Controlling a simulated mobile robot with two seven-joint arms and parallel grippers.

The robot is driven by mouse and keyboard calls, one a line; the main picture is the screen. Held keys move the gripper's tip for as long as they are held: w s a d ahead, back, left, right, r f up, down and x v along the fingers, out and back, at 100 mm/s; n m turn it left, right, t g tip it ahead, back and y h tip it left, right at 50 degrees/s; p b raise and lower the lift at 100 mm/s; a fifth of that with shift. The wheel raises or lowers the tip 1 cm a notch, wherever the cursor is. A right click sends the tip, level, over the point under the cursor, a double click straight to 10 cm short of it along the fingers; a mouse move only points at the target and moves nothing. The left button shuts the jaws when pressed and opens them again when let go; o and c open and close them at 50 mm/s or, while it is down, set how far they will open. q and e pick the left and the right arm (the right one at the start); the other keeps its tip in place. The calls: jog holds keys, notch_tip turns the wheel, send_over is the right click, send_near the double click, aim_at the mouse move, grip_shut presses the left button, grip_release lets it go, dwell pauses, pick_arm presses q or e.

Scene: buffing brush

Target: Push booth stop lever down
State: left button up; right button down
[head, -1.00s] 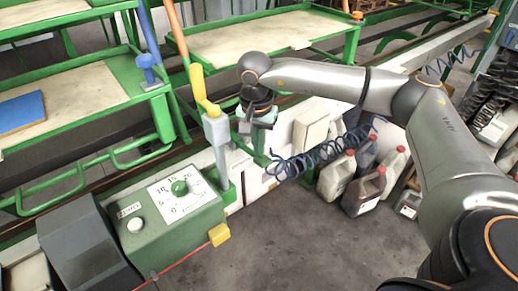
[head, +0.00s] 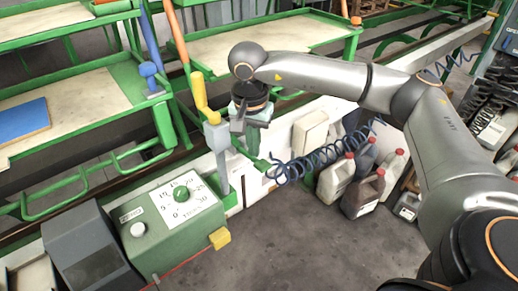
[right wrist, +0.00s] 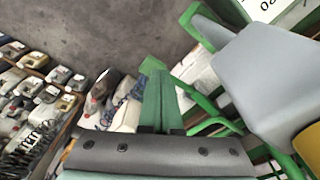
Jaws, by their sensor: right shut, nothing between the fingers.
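The yellow lever (head: 203,97) stands upright on a grey post (head: 217,138), left of my right gripper in the head view. My right gripper (head: 239,127) is shut and empty, close beside the post, a little lower than the lever's top. I see no clear contact with the lever. In the right wrist view, the shut greenish fingers (right wrist: 157,95) point up the picture. The grey post head (right wrist: 262,82) fills the right side there, with part of the yellow lever (right wrist: 310,145) at the lower right edge. My left gripper is not in view.
A green control box (head: 165,225) with a dial stands at the lower left. A blue coiled hose (head: 320,160) and several canisters (head: 365,190) are right of the gripper. A blue-topped lever (head: 149,72) stands further left. The grey floor (head: 300,245) in front is clear.

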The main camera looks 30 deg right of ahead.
notch_tip(320, 180, up, 9)
jog(key=p, duration=0.1)
jog(key=shift+s+a, duration=0.3)
jog(key=shift+a, duration=0.05)
jog(key=shift+r, duration=0.1)
